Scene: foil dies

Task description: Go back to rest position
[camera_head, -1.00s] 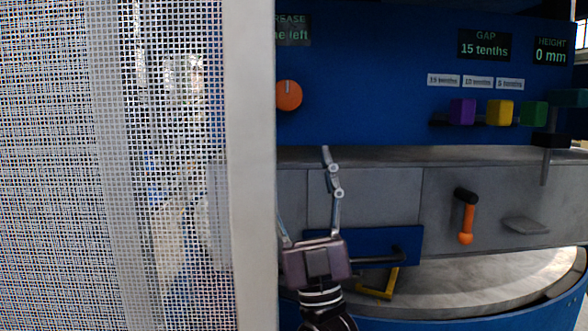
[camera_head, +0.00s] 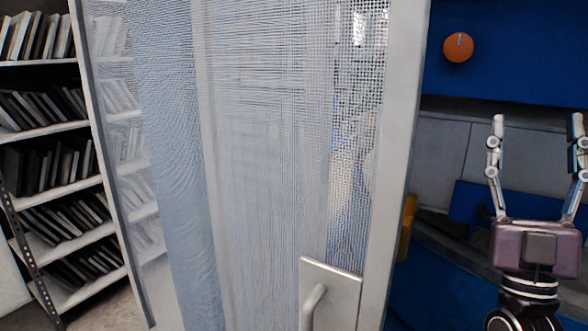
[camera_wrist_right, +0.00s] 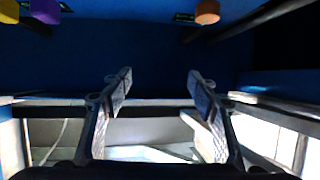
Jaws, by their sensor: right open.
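My right gripper (camera_head: 538,150) stands upright at the right of the head view, its two fingers spread and nothing between them. It is in front of the blue machine (camera_head: 510,60) and right of the mesh door's edge. In the right wrist view the open fingers (camera_wrist_right: 160,85) point toward the blue panel, with clear space between them. My left gripper is not in view.
A mesh door (camera_head: 408,130) with a pale frame and a handle (camera_head: 313,305) fills the middle of the head view. Shelves of books (camera_head: 50,125) stand at the left. An orange knob (camera_head: 459,47) is on the blue panel; it also shows in the wrist view (camera_wrist_right: 207,12).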

